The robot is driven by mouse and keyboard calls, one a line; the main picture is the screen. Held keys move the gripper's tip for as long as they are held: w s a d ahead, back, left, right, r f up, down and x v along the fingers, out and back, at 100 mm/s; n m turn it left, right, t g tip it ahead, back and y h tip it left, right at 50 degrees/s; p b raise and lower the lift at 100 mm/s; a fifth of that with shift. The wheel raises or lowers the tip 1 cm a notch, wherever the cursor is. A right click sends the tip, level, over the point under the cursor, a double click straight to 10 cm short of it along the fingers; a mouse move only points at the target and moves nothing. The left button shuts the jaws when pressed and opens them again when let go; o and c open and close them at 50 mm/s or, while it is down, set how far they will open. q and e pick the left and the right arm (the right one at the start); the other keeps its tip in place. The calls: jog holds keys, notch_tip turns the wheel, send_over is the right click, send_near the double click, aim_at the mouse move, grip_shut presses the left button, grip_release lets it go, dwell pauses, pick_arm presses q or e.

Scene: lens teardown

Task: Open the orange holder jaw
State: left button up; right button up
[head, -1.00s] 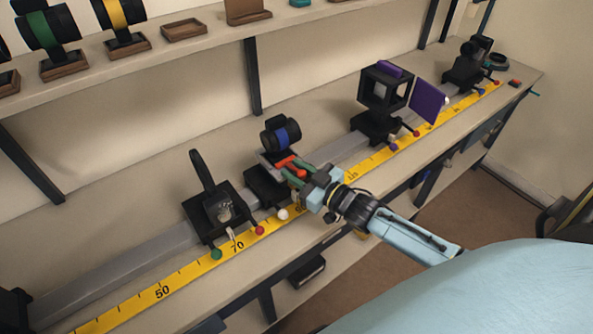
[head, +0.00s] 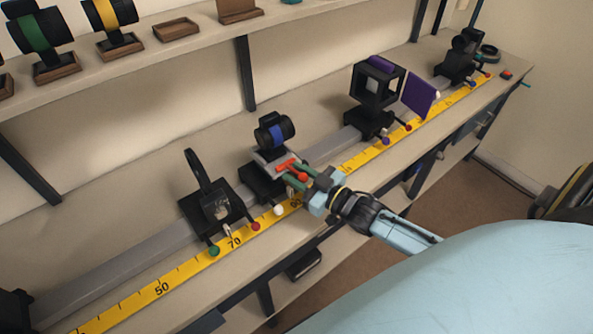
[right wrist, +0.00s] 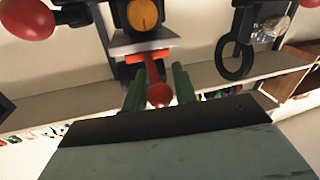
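The holder on the rail carries a black lens with a blue band (head: 277,134). Its orange jaw (head: 287,166) is a T-shaped bar with a red-orange ball on its front end, jutting from a grey plate. My right gripper (head: 299,177) has its green fingers on either side of the ball. In the right wrist view the jaw's bar (right wrist: 150,68) runs up from the ball between the fingers (right wrist: 160,92), which appear to touch the ball's sides. The lens face shows yellow-orange there. My left gripper is not in view.
A black holder with a ring (head: 216,206) stands left on the rail. A black cube mount (head: 378,84) with a purple plate (head: 420,93) stands right. A yellow scale (head: 190,270) runs along the bench front. The shelf (head: 100,72) holds lenses above.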

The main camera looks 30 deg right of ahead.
jog(key=o, duration=0.3)
jog(key=shift+o, duration=0.2)
jog(key=v, duration=1.3)
jog(key=shift+s, duration=0.15)
jog(key=s+f+m+g+h+b, duration=0.15)
jog(key=s+f+g+h, duration=0.35)
jog(key=f, duration=1)
jog(key=s+f+m+g, duration=0.25)
jog(key=s+f, duration=0.35)
jog(key=f, duration=0.9)
jog(key=s+a+f+g, duration=0.4)
jog(key=s+f, duration=0.2)
jog(key=s, duration=0.3)
jog(key=s+a+f+n+g, duration=0.1)
jog(key=s+a+f+g, duration=0.3)
jog(key=s, duration=0.5)
notch_tip(320, 180, down, 3)
jog(key=shift+s+r+g+h+b, duration=0.1)
jog(key=shift+s+g+h+b, duration=0.25)
jog(key=shift+b, duration=0.1)
